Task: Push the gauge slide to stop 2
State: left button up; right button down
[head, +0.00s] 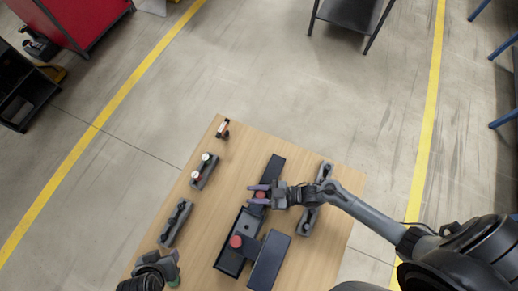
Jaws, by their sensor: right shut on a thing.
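A dark gauge rail (273,170) runs lengthwise across the wooden table. A dark grey block (247,222) sits on it, and a round red knob (236,241) shows near its lower end. My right gripper (259,195) reaches in from the right over the rail. Its purple-tipped fingers are shut on a second red knob (261,195), partly hidden between them. I cannot make out stop numbers or which part is the slide. My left gripper (165,266) is at the table's lower left, apart from the rail, and its fingers are unclear.
A blue-grey plate (269,262) lies beside the rail. Grey holders stand at left (175,222), upper left (205,171) and right (308,221). A small red-and-white item (223,129) is near the far corner. Bare tabletop lies between the left holders and the rail.

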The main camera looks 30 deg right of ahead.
jog(key=shift+a+r, duration=0.2)
jog(key=shift+r, duration=0.15)
jog(key=c, duration=1)
grip_release()
jog(key=shift+o, duration=1.1)
jog(key=shift+d, duration=0.1)
jog(key=shift+f, duration=0.15)
jog(key=shift+f, duration=0.1)
